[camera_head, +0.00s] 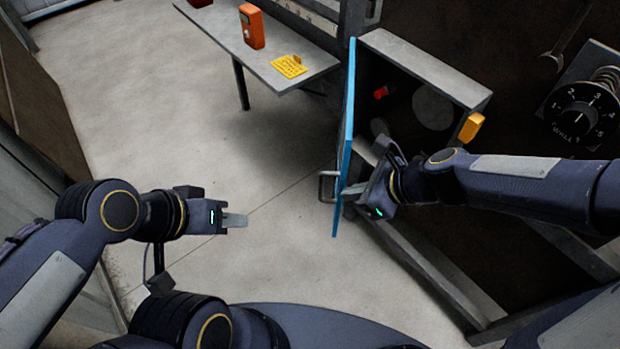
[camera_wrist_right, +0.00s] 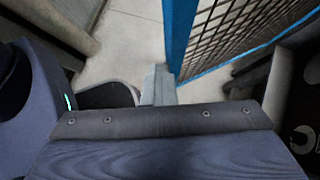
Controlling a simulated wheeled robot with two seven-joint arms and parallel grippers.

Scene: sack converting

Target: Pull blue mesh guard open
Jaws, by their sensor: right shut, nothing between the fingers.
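The blue mesh guard (camera_head: 347,130) stands swung out from the open cabinet and shows almost edge-on in the head view. Its grey handle (camera_head: 328,187) sticks out on the left, outer side. My right gripper (camera_head: 354,191) is shut and empty on the guard's inner side, close to its lower free part; I cannot tell whether it touches. In the right wrist view, the shut fingers (camera_wrist_right: 160,84) are beside the blue frame and dark mesh of the guard (camera_wrist_right: 180,40). My left gripper (camera_head: 237,220) hangs over open floor, left of the guard, its fingers together and empty.
The cabinet (camera_head: 430,65) holds a red part (camera_head: 381,92) and round discs in its dark inside. A yellow block (camera_head: 471,127) sits on its edge. A dial (camera_head: 580,110) is at right. A bench (camera_head: 275,55) with an orange device (camera_head: 251,27) stands behind. Floor at left is clear.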

